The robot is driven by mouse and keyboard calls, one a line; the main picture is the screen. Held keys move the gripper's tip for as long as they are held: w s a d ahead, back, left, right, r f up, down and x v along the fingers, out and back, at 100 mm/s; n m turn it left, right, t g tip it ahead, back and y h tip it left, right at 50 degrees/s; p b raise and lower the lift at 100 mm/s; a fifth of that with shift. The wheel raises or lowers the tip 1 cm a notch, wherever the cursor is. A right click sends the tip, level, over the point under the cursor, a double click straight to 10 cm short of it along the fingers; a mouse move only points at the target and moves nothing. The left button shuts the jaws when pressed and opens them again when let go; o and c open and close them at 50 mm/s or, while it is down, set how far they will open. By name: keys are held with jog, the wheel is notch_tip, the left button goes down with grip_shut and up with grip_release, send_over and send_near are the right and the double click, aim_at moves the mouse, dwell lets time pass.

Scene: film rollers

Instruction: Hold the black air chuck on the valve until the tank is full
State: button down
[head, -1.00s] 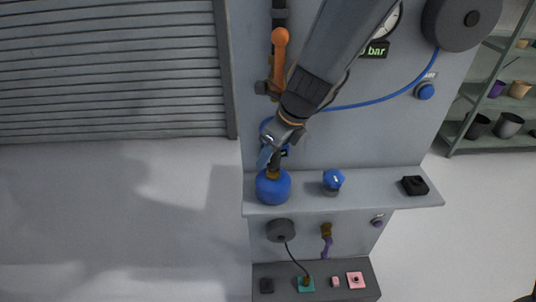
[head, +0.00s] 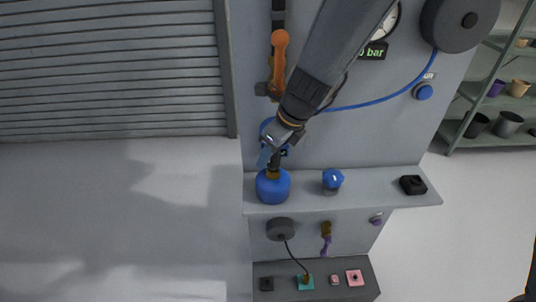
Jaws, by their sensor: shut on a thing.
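My gripper (head: 270,155) is shut on the black air chuck (head: 275,160) just above the blue tank (head: 272,188). The chuck sits over the brass valve (head: 272,174) on top of the tank, and the two appear to touch. The tank stands upright on the left part of the grey shelf (head: 385,190). A blue hose (head: 385,101) runs from the dark round reel (head: 461,20) behind my arm. A display (head: 373,51) reads "bar"; its leading digits are partly hidden by my arm. A gauge (head: 391,20) is partly hidden too.
A blue-topped knob (head: 333,179) and a black block (head: 413,185) stand on the shelf to the right. An orange-handled lever (head: 280,55) is on the wall. Below, a lower ledge (head: 320,290) carries several small items. Open floor lies left.

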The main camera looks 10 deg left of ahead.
jog(key=shift+f+b, duration=0.4)
jog(key=shift+f, duration=0.25)
jog(key=shift+s+d+f, duration=0.1)
jog(key=shift+s+f, duration=0.1)
jog(key=shift+f, duration=0.1)
dwell(1.9)
jog(key=shift+w+r+p, duration=0.2)
jog(key=shift+r+p, duration=0.15)
dwell(4.6)
